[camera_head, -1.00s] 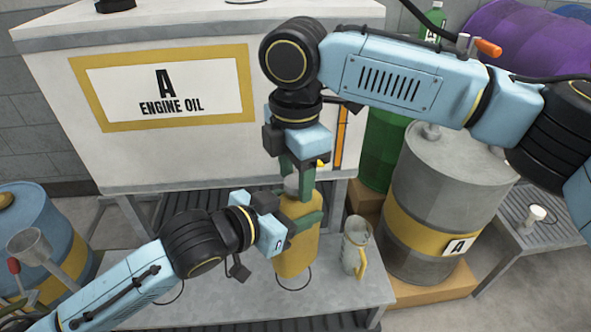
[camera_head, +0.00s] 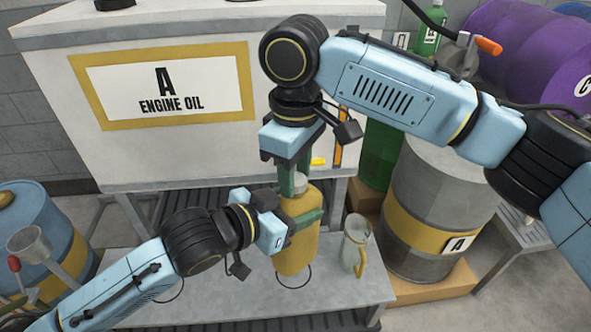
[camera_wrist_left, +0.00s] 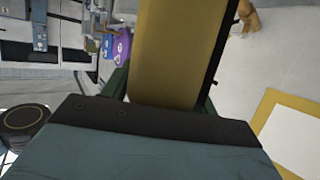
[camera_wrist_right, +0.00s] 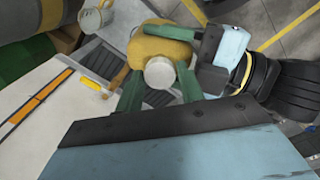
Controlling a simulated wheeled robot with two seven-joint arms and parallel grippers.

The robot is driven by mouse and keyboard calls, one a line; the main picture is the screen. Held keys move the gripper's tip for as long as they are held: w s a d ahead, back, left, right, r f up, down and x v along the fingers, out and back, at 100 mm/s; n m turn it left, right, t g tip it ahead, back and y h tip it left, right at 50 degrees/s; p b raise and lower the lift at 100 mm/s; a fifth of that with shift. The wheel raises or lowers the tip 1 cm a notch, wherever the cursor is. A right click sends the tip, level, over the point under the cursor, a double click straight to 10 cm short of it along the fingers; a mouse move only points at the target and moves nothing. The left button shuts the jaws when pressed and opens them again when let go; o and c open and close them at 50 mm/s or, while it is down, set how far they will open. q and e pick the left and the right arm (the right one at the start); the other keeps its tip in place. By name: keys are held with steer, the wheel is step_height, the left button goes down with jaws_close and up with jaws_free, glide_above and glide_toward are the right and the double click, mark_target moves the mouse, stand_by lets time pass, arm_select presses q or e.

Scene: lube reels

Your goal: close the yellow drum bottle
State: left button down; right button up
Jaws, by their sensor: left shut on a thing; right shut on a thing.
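The yellow drum bottle (camera_head: 296,250) stands upright over the metal bench, above a dark ring mark; whether its base touches is hard to tell. My left gripper (camera_head: 302,222) is shut around the bottle's body from the left. The left wrist view shows the yellow body (camera_wrist_left: 178,50) between its green fingers. My right gripper (camera_head: 294,182) points down from above and is shut on the pale grey cap (camera_wrist_right: 160,72) at the bottle's top. The cap sits between the green fingers over the mouth. The threads are hidden, so its tightness cannot be seen.
A grey jug (camera_head: 354,245) with a yellow handle stands just right of the bottle. The white engine oil tank (camera_head: 230,150) is behind. A grey drum (camera_head: 425,215) stands at right, a blue drum (camera_head: 45,225) with a funnel at left. The bench front (camera_head: 235,300) is clear.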

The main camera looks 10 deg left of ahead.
steer(key=o, duration=1.2)
steer(key=shift+c, duration=0.2)
step_height(320, 180, up, 12)
steer(key=shift+w, duration=0.15)
